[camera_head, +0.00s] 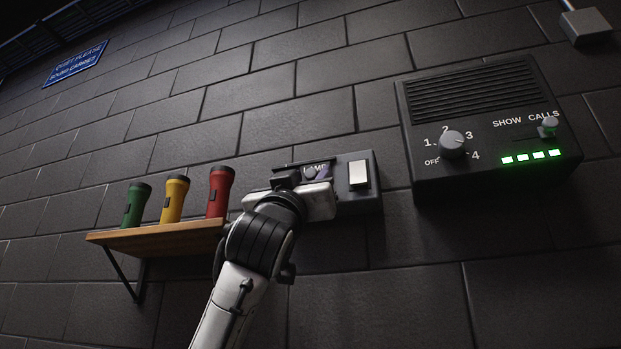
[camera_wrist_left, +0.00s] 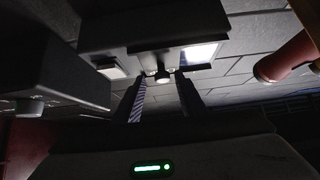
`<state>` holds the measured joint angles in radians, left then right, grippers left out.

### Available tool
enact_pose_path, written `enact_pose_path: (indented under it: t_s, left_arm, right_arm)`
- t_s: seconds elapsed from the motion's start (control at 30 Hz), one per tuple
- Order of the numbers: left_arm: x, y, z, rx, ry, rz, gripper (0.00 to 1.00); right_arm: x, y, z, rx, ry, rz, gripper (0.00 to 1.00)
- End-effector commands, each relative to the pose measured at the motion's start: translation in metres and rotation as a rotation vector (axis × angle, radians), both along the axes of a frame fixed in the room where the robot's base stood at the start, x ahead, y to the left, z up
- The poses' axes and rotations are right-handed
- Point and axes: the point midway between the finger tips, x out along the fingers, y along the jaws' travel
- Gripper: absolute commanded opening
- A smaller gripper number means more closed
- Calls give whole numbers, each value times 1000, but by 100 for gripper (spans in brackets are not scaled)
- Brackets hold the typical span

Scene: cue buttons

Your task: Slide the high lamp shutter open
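The lamp box (camera_head: 374,196) is a grey box on the brick wall, marked LAMP, with a white rocker plate (camera_head: 358,174) at its right. My left gripper (camera_head: 312,177) is in front of its left part and hides much of it. In the left wrist view the box (camera_wrist_left: 130,33) appears from below, with a small round knob (camera_wrist_left: 162,77) and a brightly lit patch (camera_wrist_left: 200,54) to its right. My left gripper (camera_wrist_left: 161,82) is open there, its two fingers apart on either side of the knob. I cannot tell whether they touch it. My right gripper is not in view.
A dark speaker box (camera_head: 470,85) with a dial (camera_head: 453,144), a slider knob (camera_head: 549,123) and green lights is right of the lamp box. A wooden shelf (camera_head: 160,239) at left holds green (camera_head: 135,206), yellow (camera_head: 174,199) and red (camera_head: 219,191) torches, the red one close to my arm.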

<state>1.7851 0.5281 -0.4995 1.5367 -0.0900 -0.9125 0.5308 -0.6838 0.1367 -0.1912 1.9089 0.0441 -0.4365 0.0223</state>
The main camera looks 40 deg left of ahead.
Motion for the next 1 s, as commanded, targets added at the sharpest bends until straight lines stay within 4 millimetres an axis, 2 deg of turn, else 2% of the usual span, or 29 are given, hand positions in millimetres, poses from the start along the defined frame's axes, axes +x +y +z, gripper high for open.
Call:
enact_pose_path:
  t_s: [0.3, 0.5, 0.7, 1.0]
  left_arm:
    - [-37, -14, -44, 2, -1, -4, 37]
    - [-58, -21, -65, 2, 0, -4, 37]
    - [-67, -23, -72, 2, 2, -2, 37]
    - [-67, -23, -71, 2, 2, -2, 37]
  right_arm:
    - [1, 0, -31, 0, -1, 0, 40]
    - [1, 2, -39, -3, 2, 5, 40]
    - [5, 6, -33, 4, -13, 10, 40]
    - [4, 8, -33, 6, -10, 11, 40]
